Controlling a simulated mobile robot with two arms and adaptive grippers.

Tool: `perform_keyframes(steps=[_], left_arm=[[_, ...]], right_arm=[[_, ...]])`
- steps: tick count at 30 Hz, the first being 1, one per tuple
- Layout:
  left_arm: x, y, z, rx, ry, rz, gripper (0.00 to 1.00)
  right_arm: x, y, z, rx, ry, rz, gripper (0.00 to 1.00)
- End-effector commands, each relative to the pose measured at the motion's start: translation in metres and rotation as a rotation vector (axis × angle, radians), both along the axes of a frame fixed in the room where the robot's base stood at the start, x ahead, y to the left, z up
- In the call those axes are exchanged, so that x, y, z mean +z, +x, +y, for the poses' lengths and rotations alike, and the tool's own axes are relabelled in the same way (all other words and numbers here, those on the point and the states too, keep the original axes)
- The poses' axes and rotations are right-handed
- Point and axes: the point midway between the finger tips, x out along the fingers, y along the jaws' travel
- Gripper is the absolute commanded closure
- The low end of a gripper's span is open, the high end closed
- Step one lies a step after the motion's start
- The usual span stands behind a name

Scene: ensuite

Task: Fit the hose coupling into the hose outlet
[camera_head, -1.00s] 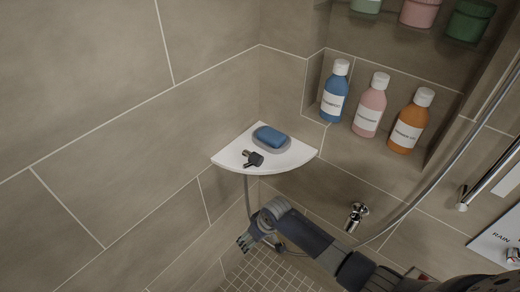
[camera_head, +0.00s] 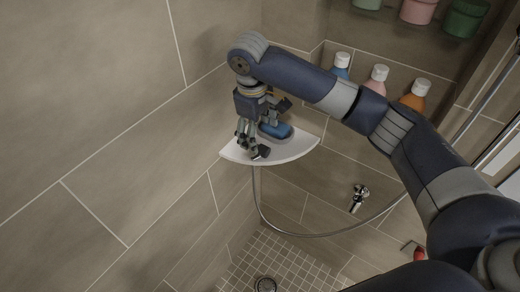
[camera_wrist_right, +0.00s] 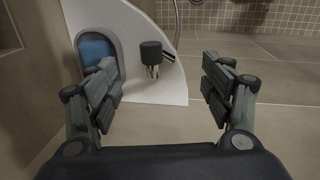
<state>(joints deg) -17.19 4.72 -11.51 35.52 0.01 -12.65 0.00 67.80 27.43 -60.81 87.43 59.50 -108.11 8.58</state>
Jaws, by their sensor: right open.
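The hose coupling (camera_head: 261,152), a dark knob with a brass-coloured end, lies at the front left edge of the white corner shelf (camera_head: 298,152). It also shows in the right wrist view (camera_wrist_right: 151,52), ahead of my fingers and between their lines. The chrome hose outlet (camera_head: 359,196) is on the wall below and right of the shelf, with nothing fitted in it. My right gripper (camera_head: 260,131) is open and empty, just above the coupling, its fingers spread to either side. My left gripper is not in view.
A blue soap (camera_head: 276,131) in its dish sits on the shelf beside my right fingers. Blue, pink (camera_head: 376,80) and orange bottles stand in the niche, partly behind my arm. The grey hose (camera_head: 300,235) hangs in a loop below the shelf. The tiled floor below is open.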

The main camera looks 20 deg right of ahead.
Motion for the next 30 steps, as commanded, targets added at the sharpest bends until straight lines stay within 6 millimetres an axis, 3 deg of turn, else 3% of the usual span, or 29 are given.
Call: perform_keyframes(steps=[6,14,21,30], left_arm=[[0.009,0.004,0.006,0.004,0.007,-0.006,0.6],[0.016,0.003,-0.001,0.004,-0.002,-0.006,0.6],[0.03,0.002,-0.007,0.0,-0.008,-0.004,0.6],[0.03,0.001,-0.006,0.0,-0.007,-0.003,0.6]], right_arm=[[-0.034,0.003,-0.005,-0.002,-0.001,0.003,0.26],[-0.054,0.005,-0.008,-0.001,-0.001,0.003,0.26],[-0.089,0.009,-0.013,-0.001,0.0,0.002,0.26],[-0.099,0.01,-0.014,0.0,0.001,-0.001,0.26]])
